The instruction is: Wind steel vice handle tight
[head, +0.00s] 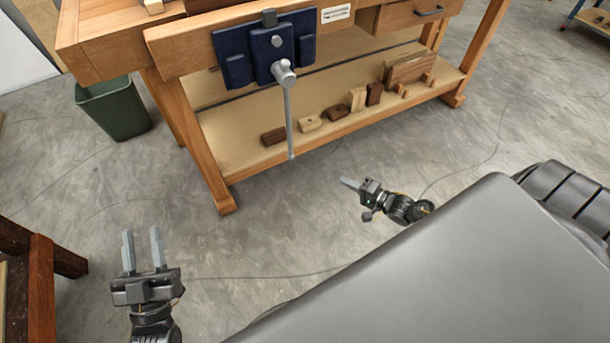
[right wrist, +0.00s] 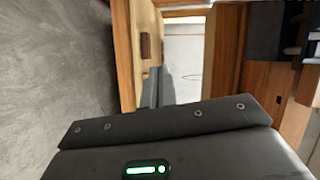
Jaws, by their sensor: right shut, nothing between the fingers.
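The vice (head: 236,48) is dark blue and fixed to the front of the wooden workbench in the head view. Its grey steel handle (head: 289,120) hangs almost straight down from the round screw head (head: 284,74). My left gripper (head: 142,248) is open and empty over the floor at the lower left, well apart from the handle. My right gripper (head: 348,183) is shut and empty, to the right of and below the handle's lower end, not touching it. Its closed fingers (right wrist: 155,88) also show in the right wrist view. A dark part at that view's upper right may be the vice.
The workbench (head: 180,48) has a lower shelf with several wooden blocks (head: 337,111). A green bin (head: 112,108) stands at its left. A dark wooden frame (head: 40,290) is at the lower left. The concrete floor between the grippers and bench is clear except for thin cables.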

